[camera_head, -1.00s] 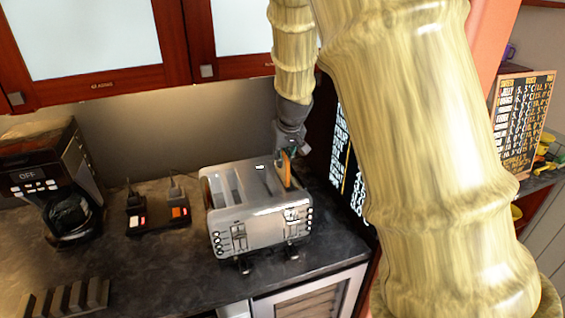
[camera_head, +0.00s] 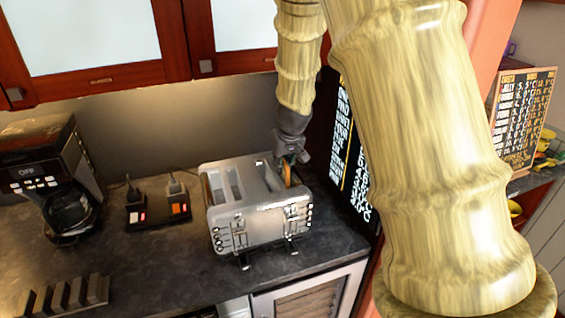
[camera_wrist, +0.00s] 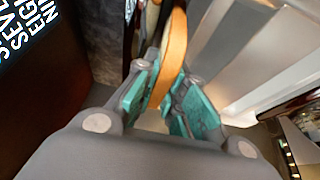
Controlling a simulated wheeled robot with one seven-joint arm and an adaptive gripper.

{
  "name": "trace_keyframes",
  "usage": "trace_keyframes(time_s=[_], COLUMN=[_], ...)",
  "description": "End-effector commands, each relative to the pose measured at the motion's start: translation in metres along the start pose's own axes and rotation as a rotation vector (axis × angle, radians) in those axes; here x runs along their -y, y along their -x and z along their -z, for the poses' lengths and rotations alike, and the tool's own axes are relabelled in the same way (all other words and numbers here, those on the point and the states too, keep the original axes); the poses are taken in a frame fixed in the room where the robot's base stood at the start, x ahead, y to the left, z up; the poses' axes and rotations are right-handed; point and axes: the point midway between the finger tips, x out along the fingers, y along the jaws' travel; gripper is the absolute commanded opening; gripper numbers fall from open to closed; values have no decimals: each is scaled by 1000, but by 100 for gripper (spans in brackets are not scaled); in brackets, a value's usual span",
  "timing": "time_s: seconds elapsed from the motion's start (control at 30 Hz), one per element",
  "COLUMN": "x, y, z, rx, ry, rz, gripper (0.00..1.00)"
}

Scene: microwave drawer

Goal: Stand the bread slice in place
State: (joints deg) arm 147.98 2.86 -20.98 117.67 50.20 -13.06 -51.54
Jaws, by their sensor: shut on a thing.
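The bread slice (camera_wrist: 173,55) is upright between the teal pads of my gripper (camera_wrist: 160,100) in the wrist view, with its tan crust edge facing the camera. In the head view, my gripper (camera_head: 291,158) is over the right end of the silver toaster (camera_head: 255,228), and the slice (camera_head: 287,174) shows as a small orange-brown strip at the rightmost slot. The slice's lower part is hidden, so I cannot tell how deep it sits. The toaster's slotted top (camera_wrist: 262,60) is on the right of the wrist view.
A coffee maker (camera_head: 45,180) stands at the left. A power strip with plugs (camera_head: 158,213) lies left of the toaster. A grey rack (camera_head: 62,298) is at the front left. A dark lettered board (camera_head: 352,150) stands close on the right. Cabinets (camera_head: 90,45) hang above.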

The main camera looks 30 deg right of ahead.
Motion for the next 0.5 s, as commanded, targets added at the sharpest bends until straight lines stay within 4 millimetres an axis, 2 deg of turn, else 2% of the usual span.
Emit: trace_keyframes(time_s=[0.1,0.13,0.23,0.5], x=[0,0,0,0], y=[-1,-1,-1,-1], z=[0,-1,-1,-1], rx=[0,1,1,1], ry=[0,0,0,0], rz=[1,1,1,1], gripper=[0,14,32,33])
